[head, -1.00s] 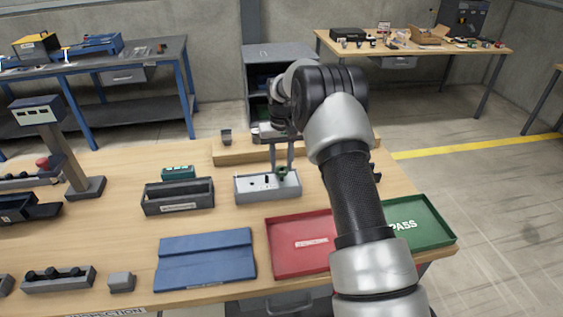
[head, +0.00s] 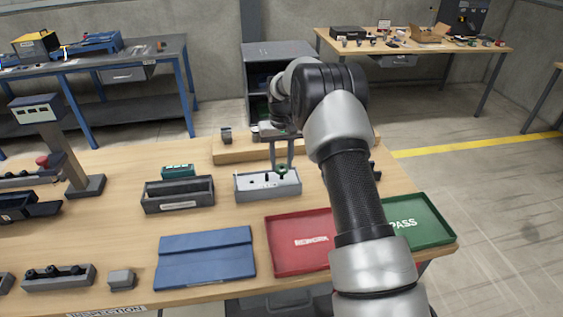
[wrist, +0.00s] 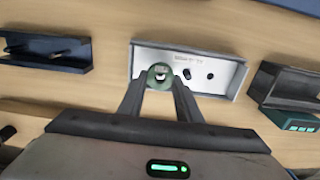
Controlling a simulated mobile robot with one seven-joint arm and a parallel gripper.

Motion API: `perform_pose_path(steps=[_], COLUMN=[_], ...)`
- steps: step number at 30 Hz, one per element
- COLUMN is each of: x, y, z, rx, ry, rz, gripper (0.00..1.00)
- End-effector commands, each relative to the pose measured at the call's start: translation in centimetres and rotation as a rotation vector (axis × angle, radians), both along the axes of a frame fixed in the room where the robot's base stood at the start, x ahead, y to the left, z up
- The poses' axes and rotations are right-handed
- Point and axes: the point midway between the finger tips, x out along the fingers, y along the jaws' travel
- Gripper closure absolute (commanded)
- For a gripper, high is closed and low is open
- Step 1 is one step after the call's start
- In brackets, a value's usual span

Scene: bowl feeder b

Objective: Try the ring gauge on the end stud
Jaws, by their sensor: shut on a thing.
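The green ring gauge (head: 283,170) is between the fingertips of my gripper (head: 281,164), which is shut on it. They are over the right part of a pale grey tray-like block (head: 250,195) with dark studs standing in it. In the wrist view the ring gauge (wrist: 160,70) is at the left end of the block (wrist: 227,83), with something pale visible in its hole. A dark stud (wrist: 211,75) stands apart to its right. The end stud is not clearly seen; I cannot tell whether the ring is around it or above it.
A dark open box (head: 178,208) and a small green device (head: 177,171) stand left of the block. In front are a blue mat (head: 205,258), a red REWORK tray (head: 290,262) and a green PASS tray (head: 430,225). A wooden ledge (head: 232,152) runs behind.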

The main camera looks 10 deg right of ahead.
Motion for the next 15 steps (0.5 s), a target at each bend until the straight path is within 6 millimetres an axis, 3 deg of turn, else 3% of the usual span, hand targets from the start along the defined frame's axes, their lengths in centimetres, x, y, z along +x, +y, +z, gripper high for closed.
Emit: perform_pose_path(steps=[15], x=[0.01], y=[0.00], z=[-0.74], rx=[0.000], ry=[0.000], rz=[0.000], gripper=[0.91])
